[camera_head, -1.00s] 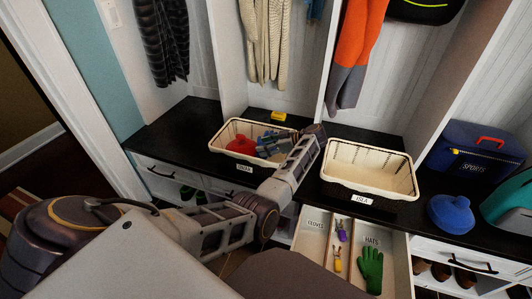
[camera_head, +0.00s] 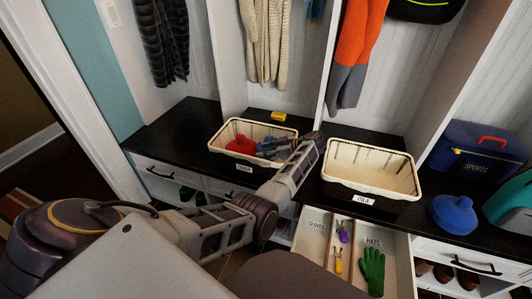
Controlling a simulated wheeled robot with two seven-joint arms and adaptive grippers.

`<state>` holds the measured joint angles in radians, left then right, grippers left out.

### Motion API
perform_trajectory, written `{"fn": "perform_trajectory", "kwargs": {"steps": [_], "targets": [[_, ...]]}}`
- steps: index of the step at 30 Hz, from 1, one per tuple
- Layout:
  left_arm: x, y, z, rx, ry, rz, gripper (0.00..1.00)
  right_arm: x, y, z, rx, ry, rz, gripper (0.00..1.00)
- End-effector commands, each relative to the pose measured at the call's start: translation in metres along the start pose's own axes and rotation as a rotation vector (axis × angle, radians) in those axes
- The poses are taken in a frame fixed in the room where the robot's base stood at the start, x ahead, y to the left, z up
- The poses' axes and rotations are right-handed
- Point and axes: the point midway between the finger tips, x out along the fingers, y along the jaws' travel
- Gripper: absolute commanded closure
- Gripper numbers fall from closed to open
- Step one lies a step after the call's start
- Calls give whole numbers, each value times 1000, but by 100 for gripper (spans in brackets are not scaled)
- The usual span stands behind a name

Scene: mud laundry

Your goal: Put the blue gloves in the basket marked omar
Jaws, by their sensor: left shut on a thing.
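The cream basket on the left (camera_head: 219,146) sits on the black bench. Its small front label (camera_head: 244,168) is hard to read but looks like OMAR. A red knit thing (camera_head: 241,145) lies in its left part. My left gripper (camera_head: 272,147) reaches into the right part of this basket from the right, below the rim's back edge. It is shut on the blue gloves (camera_head: 266,151), which show only as a small blue patch. My forearm and the gripper hide part of the basket's right side. My right gripper is not in view.
A second basket (camera_head: 372,193), marked ISLA and empty, stands to the right. An open drawer (camera_head: 314,246) below holds a green glove (camera_head: 372,270) and small yellow and purple things. A blue SPORTS box (camera_head: 478,152) and blue hat (camera_head: 453,214) are at right. A yellow block (camera_head: 279,116) lies behind the left basket.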

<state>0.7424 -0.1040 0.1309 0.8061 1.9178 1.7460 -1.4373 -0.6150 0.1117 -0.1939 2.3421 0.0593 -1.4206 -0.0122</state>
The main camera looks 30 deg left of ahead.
Motion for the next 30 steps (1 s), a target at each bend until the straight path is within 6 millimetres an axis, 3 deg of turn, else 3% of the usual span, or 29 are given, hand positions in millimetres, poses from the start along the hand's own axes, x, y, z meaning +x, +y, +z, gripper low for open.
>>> {"fn": "perform_trajectory", "kwargs": {"steps": [12,13,15,30], "targets": [[3,0,6,1,-1,0,77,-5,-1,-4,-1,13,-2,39],[3,0,6,2,-1,0,50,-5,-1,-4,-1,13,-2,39],[3,0,6,2,-1,0,44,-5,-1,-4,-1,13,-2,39],[-1,0,-2,1,0,-1,44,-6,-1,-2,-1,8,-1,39]]}}
